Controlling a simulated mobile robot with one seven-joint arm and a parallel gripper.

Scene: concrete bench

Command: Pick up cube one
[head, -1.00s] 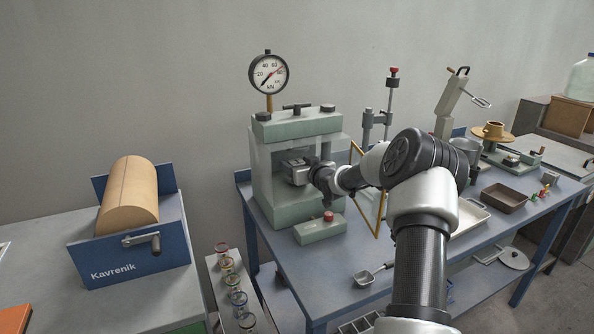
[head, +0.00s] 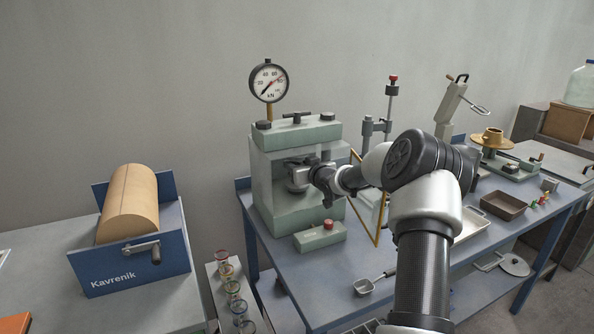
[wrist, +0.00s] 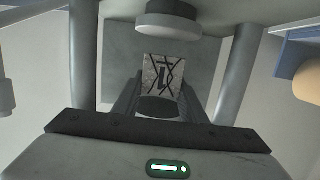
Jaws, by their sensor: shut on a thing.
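Cube one is a grey concrete cube (wrist: 162,74) with dark crack lines and a mark like a 1 on its face. It sits between the two fingers of my gripper (wrist: 161,92) in the wrist view, and the gripper is shut on it. In the head view my gripper (head: 300,176) reaches into the open front of the pale green press (head: 297,133), and the cube is hard to make out there. The round upper platen (wrist: 168,22) hangs beyond the cube in the wrist view. Whether the cube touches the lower platen cannot be told.
Press columns (wrist: 83,50) flank my gripper closely. A control box with a red button (head: 320,238) stands before the press. A yellow-framed guard (head: 357,200) is swung open beside my arm. A scoop (head: 366,286), a brown tray (head: 503,205) and a small grey cube (head: 549,184) are on the blue bench.

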